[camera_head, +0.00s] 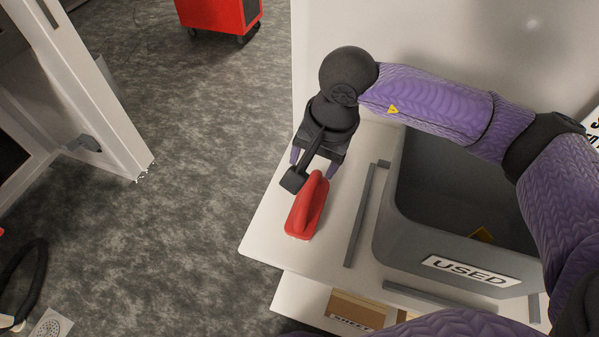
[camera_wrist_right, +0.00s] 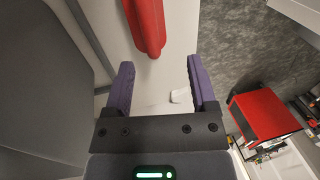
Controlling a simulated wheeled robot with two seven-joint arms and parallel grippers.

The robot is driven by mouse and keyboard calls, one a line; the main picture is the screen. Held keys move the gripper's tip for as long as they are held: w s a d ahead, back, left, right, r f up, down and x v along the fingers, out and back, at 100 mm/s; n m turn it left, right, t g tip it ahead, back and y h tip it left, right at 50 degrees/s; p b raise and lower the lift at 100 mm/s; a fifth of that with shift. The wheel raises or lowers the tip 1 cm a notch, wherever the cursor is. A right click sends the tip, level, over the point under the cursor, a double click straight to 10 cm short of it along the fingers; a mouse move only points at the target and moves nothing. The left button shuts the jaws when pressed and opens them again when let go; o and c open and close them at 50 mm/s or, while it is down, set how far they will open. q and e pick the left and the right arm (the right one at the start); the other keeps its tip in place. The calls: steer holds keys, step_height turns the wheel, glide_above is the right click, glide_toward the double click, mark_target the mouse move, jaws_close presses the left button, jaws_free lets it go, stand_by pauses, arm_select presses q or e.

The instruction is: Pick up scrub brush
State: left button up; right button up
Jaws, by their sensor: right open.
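The red scrub brush (camera_head: 308,207) lies on the white bench top near its left edge, its looped handle facing up. It also shows at the top of the right wrist view (camera_wrist_right: 147,25). My right gripper (camera_head: 314,170) is just behind the brush in the head view. In the right wrist view its two purple fingers (camera_wrist_right: 160,82) are spread apart with nothing between them, and the brush lies beyond the fingertips. The underside of the brush is hidden. My left gripper is not in view.
A grey bin labelled USED (camera_head: 400,236) stands right of the brush, with grey strips (camera_head: 359,215) on the bench beside it. A cardboard box (camera_head: 355,309) sits on a lower shelf. A red cabinet (camera_head: 218,14) stands on the floor behind. Open floor lies left of the bench.

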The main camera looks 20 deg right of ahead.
mark_target(310, 190)
steer(key=f, duration=0.3)
steer(key=s+f, duration=0.1)
steer(key=shift+s+a+f, duration=0.1)
steer(key=shift+a+f, duration=0.05)
steer(key=shift+a, duration=0.2)
steer(key=f, duration=0.4)
steer(key=shift+w+f, duration=0.25)
steer(key=shift+w, duration=0.15)
steer(key=shift+f, duration=0.15)
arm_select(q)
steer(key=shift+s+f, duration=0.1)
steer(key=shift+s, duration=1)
arm_select(e)
steer(key=shift+c, duration=0.3)
steer(key=shift+w, duration=0.1)
jaws_close()
